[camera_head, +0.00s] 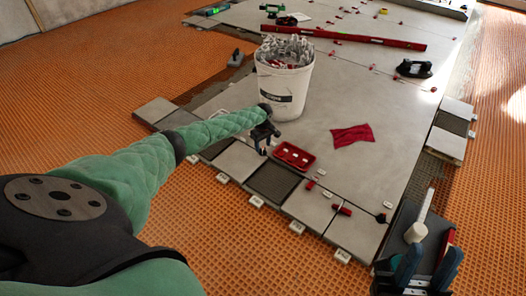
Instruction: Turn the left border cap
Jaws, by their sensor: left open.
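My left gripper (264,142) hangs at the end of my green-sleeved arm, over the near edge of the large grey tiles. Its dark fingers are apart, and I see nothing held between them. Several small red pieces sit along the near tile border, right of the gripper: one (311,184) at the joint and a larger one (342,210) further right. A dark round knob (381,218) stands at the near right corner. I cannot tell which piece is the left border cap; the gripper may hide part of the border. My right gripper is not in view.
A white bucket (284,90) full of grey pieces stands just behind the gripper. A red tray (293,157) lies right of it, and a red cloth (352,135) lies beyond. A long red level (343,38) lies further back. A tool holder with blue handles (410,264) stands at the lower right.

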